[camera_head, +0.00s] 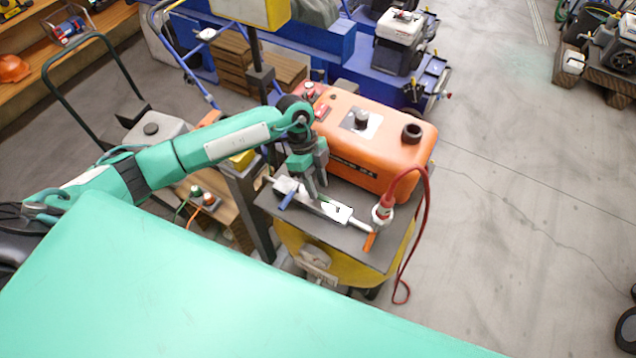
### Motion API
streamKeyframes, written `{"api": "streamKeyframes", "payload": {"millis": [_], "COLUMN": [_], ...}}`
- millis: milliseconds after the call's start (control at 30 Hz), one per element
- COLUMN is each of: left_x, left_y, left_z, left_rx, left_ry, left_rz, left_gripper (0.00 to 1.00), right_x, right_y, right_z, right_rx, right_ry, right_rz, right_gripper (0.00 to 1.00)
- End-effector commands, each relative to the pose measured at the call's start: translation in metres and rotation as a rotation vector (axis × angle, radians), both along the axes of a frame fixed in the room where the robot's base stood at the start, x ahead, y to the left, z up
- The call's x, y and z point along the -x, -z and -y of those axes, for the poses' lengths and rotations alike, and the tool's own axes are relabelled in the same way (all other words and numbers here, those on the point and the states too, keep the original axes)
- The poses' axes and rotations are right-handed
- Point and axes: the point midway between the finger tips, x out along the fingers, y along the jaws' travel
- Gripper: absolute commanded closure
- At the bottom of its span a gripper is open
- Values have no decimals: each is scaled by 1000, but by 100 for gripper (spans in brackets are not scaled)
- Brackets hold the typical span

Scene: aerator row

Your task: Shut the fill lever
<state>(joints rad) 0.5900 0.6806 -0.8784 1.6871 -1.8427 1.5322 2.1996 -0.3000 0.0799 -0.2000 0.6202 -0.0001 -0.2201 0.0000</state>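A grey manifold bar (335,211) with a white label lies on the dark top of a yellow-bodied stand. A small blue lever (287,200) sits at its left end, and an orange lever (371,240) sits at its right end below a red-and-white fitting. I cannot read which one is the fill lever. My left gripper (315,193) points down just above the bar, right of the blue lever and apart from the orange one. Its fingers are close together and small, so their opening is unclear. My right gripper is out of view.
An orange tank (366,146) with a knob and a dark filler neck stands right behind the bar. A red hose (427,215) loops down the stand's right side. A blue-framed cart with wooden crates is behind.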

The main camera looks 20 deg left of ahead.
Motion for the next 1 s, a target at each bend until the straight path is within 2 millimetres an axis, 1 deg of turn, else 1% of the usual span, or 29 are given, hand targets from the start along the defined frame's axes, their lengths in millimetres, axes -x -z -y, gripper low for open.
{"api": "streamKeyframes", "payload": {"millis": [33,200,467,500,567,600,667,1000], "left_x": [2,4,4,4,4,4,4,3], "left_y": [4,14,16,16,16,16,16,16], "left_z": [2,6,6,6,6,6,6,7], "left_rx": [0,0,-1,-1,0,0,0,0], "left_ry": [1,0,1,1,1,1,1,1], "left_rz": [-2,0,0,0,0,0,0,1], "left_gripper": [64,64,64,68,80,87,99,100], "right_x": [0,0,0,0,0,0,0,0], "right_y": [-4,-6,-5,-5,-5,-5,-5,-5], "right_z": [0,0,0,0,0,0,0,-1], "right_rx": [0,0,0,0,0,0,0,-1], "right_ry": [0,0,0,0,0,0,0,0], "right_rz": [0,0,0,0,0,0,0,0], "right_gripper": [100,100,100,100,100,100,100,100]}}
